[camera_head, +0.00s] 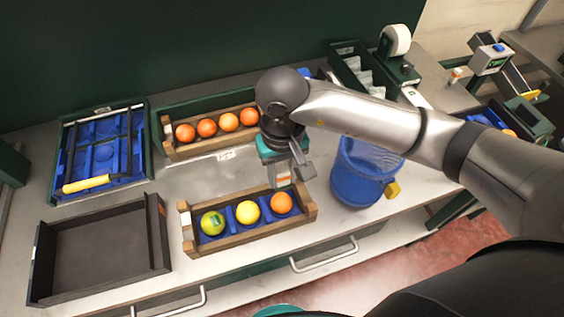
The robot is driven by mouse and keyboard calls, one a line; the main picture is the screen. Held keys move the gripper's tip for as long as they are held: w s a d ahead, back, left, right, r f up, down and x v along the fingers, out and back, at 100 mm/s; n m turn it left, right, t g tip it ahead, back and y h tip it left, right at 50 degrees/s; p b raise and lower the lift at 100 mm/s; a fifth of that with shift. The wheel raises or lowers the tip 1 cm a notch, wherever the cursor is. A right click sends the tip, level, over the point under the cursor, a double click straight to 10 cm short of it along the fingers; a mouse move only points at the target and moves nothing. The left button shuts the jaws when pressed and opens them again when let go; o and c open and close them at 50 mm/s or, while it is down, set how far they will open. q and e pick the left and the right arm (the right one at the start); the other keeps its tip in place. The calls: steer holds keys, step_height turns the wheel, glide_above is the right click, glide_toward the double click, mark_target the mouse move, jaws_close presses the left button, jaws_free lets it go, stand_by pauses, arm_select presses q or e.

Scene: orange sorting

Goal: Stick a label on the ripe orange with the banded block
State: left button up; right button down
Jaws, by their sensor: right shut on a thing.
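The front wooden crate (250,236) holds three fruits in blue cups: a green-yellow one (212,222) on the left, a yellow one (247,211) in the middle and a ripe orange (281,202) on the right. My right gripper (287,176) points down just above the ripe orange. It is shut on the banded block (284,181), which is pale with an orange band. The block's underside is close over the orange; I cannot tell whether they touch. My left gripper is not in view.
A rear wooden crate (206,149) holds several oranges. A blue bin (356,184) stands right of the gripper. A dark empty tray (102,247) and a blue-lined tray with a yellow-handled tool (86,184) lie left. A label roll (397,40) stands behind.

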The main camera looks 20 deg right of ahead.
mark_target(282, 200)
steer(key=shift+f+b, duration=0.6)
steer(key=shift+f, duration=0.55)
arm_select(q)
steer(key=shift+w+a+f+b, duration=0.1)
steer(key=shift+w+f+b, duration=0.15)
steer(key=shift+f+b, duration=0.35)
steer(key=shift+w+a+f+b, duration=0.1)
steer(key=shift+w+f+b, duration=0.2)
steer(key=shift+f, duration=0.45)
arm_select(e)
steer(key=shift+f, duration=1.9)
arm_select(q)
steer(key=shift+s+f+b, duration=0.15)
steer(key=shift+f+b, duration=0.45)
arm_select(e)
steer(key=shift+f, duration=0.5)
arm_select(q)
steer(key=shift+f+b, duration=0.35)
arm_select(e)
steer(key=shift+s+f, duration=0.1)
steer(key=shift+f, duration=0.05)
steer(key=shift+r+p, duration=1.85)
steer(key=shift+r, duration=1.75)
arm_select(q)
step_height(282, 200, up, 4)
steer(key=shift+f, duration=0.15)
